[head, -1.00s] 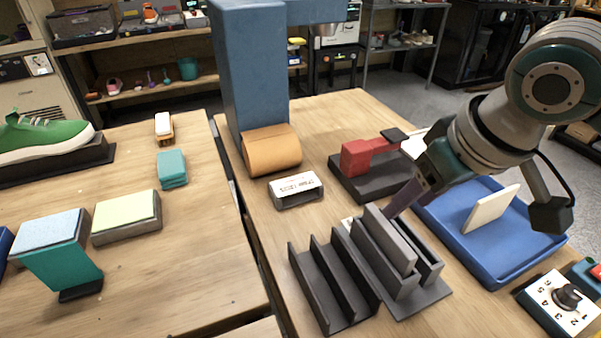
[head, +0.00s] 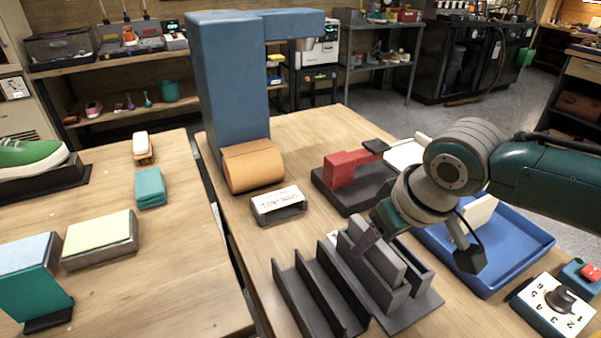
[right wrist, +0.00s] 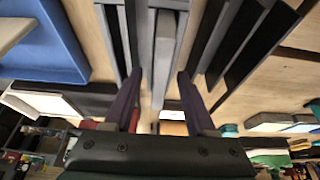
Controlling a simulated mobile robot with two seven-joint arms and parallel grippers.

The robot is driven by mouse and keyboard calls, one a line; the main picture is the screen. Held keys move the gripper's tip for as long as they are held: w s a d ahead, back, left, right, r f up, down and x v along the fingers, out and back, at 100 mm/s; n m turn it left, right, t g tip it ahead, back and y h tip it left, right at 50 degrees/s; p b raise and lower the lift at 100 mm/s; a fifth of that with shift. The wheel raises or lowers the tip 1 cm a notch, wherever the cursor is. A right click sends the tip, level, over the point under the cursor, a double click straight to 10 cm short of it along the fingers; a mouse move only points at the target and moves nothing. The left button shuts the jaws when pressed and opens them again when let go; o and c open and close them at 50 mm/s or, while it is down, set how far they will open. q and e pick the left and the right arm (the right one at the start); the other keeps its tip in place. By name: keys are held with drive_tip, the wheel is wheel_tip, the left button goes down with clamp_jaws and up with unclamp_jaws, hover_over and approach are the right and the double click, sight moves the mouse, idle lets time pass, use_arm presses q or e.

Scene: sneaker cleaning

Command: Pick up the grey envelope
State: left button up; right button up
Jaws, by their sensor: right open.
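The grey envelope (head: 380,255) is a flat grey slab standing upright in a slot of the dark grey rack (head: 420,305). In the right wrist view the envelope (right wrist: 166,50) shows as a pale grey strip between the rack's dark walls. My left gripper is out of view.
Several empty slots (head: 318,285) lie left of the envelope. A white-topped block (head: 279,203) and a red tool on a dark base (head: 343,172) stand behind. A blue tray (head: 520,250) and a dial box (head: 556,305) are at the right.

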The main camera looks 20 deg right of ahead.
drive_tip(key=shift+f, duration=0.25)
idle(0.4)
clamp_jaws()
idle(0.4)
